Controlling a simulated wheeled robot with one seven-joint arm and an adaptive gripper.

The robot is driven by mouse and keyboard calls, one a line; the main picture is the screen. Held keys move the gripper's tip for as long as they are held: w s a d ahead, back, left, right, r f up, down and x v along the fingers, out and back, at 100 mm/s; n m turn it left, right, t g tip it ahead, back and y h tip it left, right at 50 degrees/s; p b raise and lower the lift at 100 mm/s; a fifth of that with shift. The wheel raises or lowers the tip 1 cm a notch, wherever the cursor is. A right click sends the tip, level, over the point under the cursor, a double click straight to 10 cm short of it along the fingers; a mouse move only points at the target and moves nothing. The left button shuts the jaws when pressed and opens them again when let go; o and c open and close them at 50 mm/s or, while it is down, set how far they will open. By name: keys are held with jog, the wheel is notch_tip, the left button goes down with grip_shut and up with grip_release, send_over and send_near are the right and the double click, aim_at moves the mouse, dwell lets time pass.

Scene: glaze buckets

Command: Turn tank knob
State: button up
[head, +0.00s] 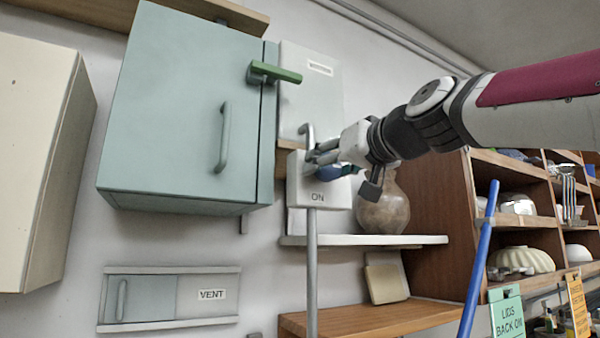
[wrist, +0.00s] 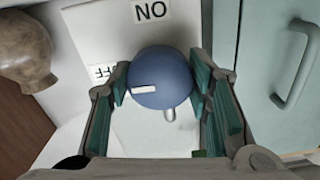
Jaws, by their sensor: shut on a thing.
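The tank knob is a round blue knob (wrist: 162,65) with a short white mark, on a white box (head: 297,190). In the wrist view the mark lies left of the knob's middle, roughly level. The box's ON label (wrist: 150,10) appears upside down above the knob, and a partly covered OFF label (wrist: 101,72) is to its left. My gripper (wrist: 160,84) is shut on the knob, one finger on each side. In the head view my gripper (head: 322,158) hides most of the knob (head: 326,173).
A teal cabinet (head: 165,110) with a grey handle and green latch (head: 274,74) is close on the left. A clay jar (head: 384,212) stands on a shelf (head: 370,240) close at right. A blue pole (head: 478,260) and wooden shelving are further right.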

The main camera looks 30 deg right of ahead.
jog(key=shift+m+b, duration=0.35)
jog(key=shift+m, duration=0.75)
jog(key=o, duration=1.1)
jog(key=shift+o, duration=0.2)
jog(key=s, duration=1.2)
